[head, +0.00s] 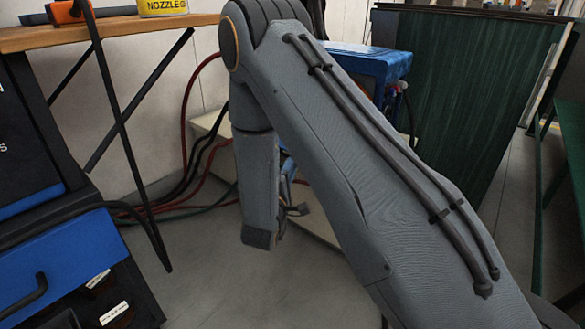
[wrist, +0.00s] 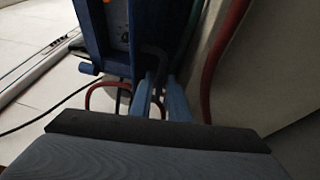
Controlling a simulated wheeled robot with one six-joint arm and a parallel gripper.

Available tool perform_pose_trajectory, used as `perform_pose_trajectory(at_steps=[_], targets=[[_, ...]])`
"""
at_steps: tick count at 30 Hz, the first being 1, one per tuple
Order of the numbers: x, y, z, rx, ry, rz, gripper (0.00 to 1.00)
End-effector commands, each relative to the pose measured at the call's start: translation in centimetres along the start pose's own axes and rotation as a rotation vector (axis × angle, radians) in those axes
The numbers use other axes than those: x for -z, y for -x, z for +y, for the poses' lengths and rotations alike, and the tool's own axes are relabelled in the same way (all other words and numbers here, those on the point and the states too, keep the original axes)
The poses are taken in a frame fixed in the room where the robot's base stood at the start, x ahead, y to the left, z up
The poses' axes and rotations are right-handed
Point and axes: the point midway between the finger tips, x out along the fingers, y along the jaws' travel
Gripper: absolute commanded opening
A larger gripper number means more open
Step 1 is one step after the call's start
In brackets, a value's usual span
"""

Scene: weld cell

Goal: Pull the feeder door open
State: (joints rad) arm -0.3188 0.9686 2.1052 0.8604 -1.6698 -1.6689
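The feeder appears to be the blue box (head: 372,62) behind my arm in the head view, largely covered by it. In the wrist view a dark blue box side (wrist: 112,38) stands at the top, with a small blue tab low on its left. My gripper (wrist: 160,78) shows as two pale blue-grey fingers with a narrow gap. Dark parts lie at the gap, and I cannot tell whether the fingers touch or hold the bar. The head view mostly hides my gripper behind the arm.
Red, black and green hoses (head: 180,205) lie on the floor by the wall. A wooden shelf (head: 110,33) and a blue-black cabinet (head: 65,265) stand left. A dark green curtain (head: 460,90) hangs right. A red hose (wrist: 222,60) runs close to the gripper's right.

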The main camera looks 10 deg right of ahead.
Motion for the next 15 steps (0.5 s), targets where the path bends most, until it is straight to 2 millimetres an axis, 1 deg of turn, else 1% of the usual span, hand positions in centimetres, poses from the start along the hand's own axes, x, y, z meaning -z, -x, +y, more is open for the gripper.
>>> perform_pose_trajectory(at_steps=[3, 9, 11, 12, 15], targets=[[-0.01, -0.38, 0.02, 0.000, 0.000, 0.000, 0.16], [0.00, -0.37, 0.06, 0.000, 0.000, 0.001, 0.16], [0.00, -0.37, 0.06, 0.000, 0.000, 0.001, 0.07], [0.00, -0.36, 0.05, 0.000, 0.000, 0.001, 0.01], [0.00, -0.35, 0.05, 0.000, 0.000, 0.001, 0.00]])
